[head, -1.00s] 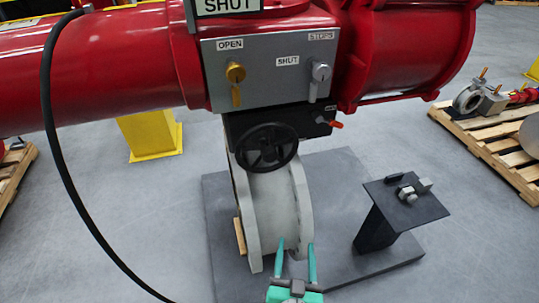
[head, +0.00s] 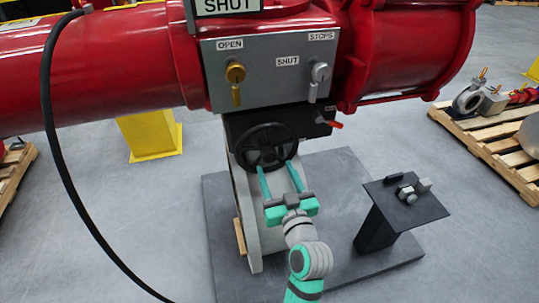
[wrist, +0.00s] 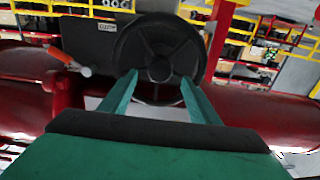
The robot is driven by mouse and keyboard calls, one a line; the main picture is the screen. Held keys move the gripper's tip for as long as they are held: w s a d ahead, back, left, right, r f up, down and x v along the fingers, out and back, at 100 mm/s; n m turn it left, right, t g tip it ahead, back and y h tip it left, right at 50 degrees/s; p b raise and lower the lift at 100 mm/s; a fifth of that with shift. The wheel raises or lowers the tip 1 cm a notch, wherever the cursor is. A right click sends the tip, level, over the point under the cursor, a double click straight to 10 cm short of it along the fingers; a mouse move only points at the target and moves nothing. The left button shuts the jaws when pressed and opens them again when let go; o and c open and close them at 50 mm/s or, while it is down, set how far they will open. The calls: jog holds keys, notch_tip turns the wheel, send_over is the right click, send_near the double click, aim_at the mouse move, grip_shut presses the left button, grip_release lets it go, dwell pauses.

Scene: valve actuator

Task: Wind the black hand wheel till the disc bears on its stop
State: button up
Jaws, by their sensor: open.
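The black hand wheel (head: 267,147) is mounted on the dark gearbox below the grey panel, above the pale valve body (head: 262,212). My gripper (head: 278,168) is open, its two teal fingers pointing up at the lower part of the wheel. In the wrist view the wheel (wrist: 160,58) is ahead, and my gripper (wrist: 158,80) has its fingertips apart over the wheel's lower left and lower right. I cannot tell whether they touch it. The disc inside the valve is hidden. A sign (head: 228,5) above reads SHUT.
An orange-red lever (head: 334,124) sticks out right of the wheel. The grey panel (head: 280,66) carries a brass OPEN fitting (head: 235,75) and a silver one (head: 319,75) under STOPS. A dark stand (head: 408,200) with small parts is at right. A black hose (head: 55,150) hangs at left.

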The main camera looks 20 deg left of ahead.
aim_at(271, 158)
jog(key=x, duration=0.7)
jog(key=shift+w+a, duration=0.1)
jog(key=shift+w, duration=0.15)
jog(key=c, duration=1.4)
grip_shut()
